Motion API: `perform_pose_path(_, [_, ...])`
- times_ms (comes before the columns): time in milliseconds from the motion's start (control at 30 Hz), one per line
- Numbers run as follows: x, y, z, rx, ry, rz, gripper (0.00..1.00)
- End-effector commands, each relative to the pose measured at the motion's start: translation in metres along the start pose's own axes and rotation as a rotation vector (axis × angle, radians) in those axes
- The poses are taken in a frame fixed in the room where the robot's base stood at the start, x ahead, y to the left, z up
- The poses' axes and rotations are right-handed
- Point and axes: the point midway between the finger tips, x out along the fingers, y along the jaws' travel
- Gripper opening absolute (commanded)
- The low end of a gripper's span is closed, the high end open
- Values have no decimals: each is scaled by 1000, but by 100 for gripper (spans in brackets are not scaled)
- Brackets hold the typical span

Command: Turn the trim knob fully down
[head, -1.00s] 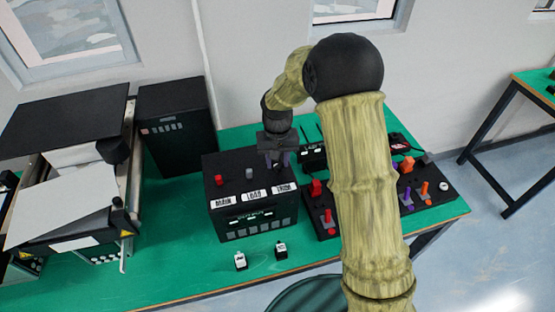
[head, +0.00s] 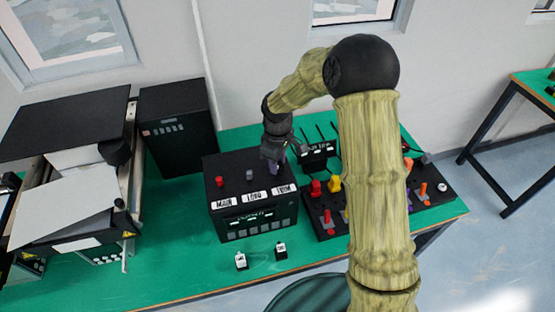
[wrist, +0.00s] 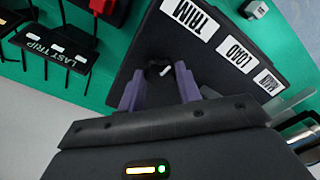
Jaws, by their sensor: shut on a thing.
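A black control box (head: 228,215) stands on the green table, with MAIN, LOAD and TRIM labels along its top. My gripper (head: 272,168) is at the TRIM end of the box top, pointing down. In the head view the gripper hides the knob.
A red knob (head: 220,181) and a grey knob (head: 249,175) sit on the same box to the left. A black panel with coloured levers (head: 427,193) lies to the right. A LAST TRIP box (wrist: 50,50) stands close behind.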

Motion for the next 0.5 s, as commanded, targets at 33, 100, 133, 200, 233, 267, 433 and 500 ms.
perform_pose_path(33, [-4,1,-2,-31,8,5,11])
perform_pose_path(100, [-3,1,-2,-72,8,5,11])
perform_pose_path(133, [-3,1,-3,-87,8,5,11])
perform_pose_path(200, [-3,1,-3,-119,8,6,11])
perform_pose_path(233, [-3,1,-3,-131,8,6,11])
perform_pose_path(267, [-3,1,-3,-141,8,6,11])
perform_pose_path(433, [-3,1,-3,-173,8,6,11])
perform_pose_path(500, [-2,1,-3,-178,8,6,11])
